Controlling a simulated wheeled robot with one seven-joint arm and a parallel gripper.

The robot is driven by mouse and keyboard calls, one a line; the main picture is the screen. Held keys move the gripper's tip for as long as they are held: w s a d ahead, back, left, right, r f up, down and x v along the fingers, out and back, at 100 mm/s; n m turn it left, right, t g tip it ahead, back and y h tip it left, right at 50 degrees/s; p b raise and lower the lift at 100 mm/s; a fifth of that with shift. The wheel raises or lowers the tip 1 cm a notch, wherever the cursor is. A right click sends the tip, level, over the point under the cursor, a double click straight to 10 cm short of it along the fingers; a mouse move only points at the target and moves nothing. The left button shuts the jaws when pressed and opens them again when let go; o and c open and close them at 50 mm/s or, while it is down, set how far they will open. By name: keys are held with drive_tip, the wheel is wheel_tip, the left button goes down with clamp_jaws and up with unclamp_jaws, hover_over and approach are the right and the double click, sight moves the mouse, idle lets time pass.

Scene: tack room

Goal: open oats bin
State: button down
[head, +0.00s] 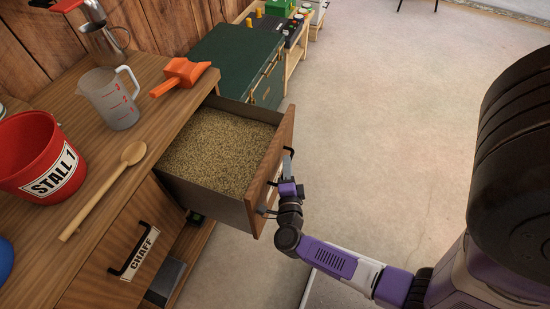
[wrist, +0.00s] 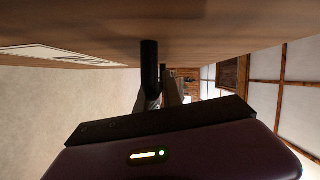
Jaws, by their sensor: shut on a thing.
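The oats bin (head: 207,197) is a pull-out drawer with grey metal sides and a wooden front. It stands well out from the wooden counter, and tan grain (head: 220,147) fills much of it. Its label faces away in the head view; a white label (wrist: 70,55) shows at a steep slant in the wrist view. My gripper (head: 276,187) is at the outer face of the drawer front, shut on the dark bar handle (wrist: 150,62). My gripper's fingers (wrist: 163,94) also show around the handle in the wrist view. Part of the handle is hidden behind them.
The counter (head: 90,205) holds a red STALL 1 bucket (head: 40,160), a measuring jug (head: 112,98), a wooden spoon (head: 105,188) and an orange scoop (head: 180,77). A shut CHAFF drawer (head: 120,260) is nearer. A green chest (head: 235,55) stands beyond. The floor (head: 385,130) at right is clear.

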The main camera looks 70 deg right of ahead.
drive_tip(key=shift+s, duration=0.25)
drive_tip(key=c, duration=1.5)
unclamp_jaws()
drive_tip(key=shift+a, duration=0.1)
drive_tip(key=v, duration=0.7)
drive_tip(key=shift+s+a, duration=0.15)
drive_tip(key=shift+a, duration=0.1)
drive_tip(key=shift+a, duration=0.1)
